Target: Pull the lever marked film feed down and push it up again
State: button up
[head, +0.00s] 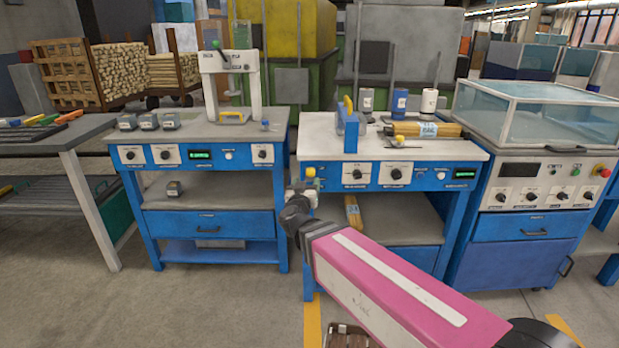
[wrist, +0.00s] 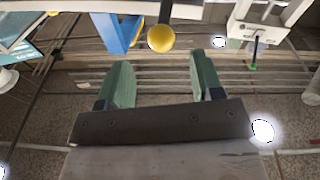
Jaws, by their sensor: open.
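A lever with a round yellow knob (head: 311,172) shows at the left front of the right blue bench; its marking is too small to read. The yellow knob also shows in the wrist view (wrist: 160,37), next to a blue upright part. My gripper (head: 302,188) is just below the knob in the head view, partly blending with it. In the wrist view my gripper (wrist: 163,74) is open and empty, its two green-grey fingers apart. The knob is beyond the fingertips, roughly centred between them, not visibly held.
The right bench (head: 450,152) has a panel of dials and a blue stand (head: 348,128) on top. The left bench (head: 205,132) carries a white press (head: 230,75). A glass-topped cabinet (head: 535,110) stands at the right. Floor in front of the left bench is clear.

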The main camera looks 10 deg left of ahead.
jog(key=s, duration=0.3)
jog(key=shift+s+f, duration=0.25)
jog(key=shift+s, duration=0.1)
jog(key=w+d+f+n+g+y, duration=0.4)
jog(key=w+d+f+g+y, duration=0.25)
jog(key=d+f+g, duration=0.4)
jog(key=s+d+f+m+g+h, duration=0.1)
jog(key=s+d+f+g+h, duration=0.1)
jog(key=d, duration=0.6)
jog(key=s+d+f+m+g+h, duration=0.2)
jog(key=s+d+f+g, duration=0.2)
jog(key=d+f, duration=0.3)
jog(key=s+d+f+m+g+h, duration=0.2)
jog(key=s+d+f+g, duration=0.1)
jog(key=d, duration=0.8)
notch_tip(320, 180, down, 2)
jog(key=shift+s, duration=0.55)
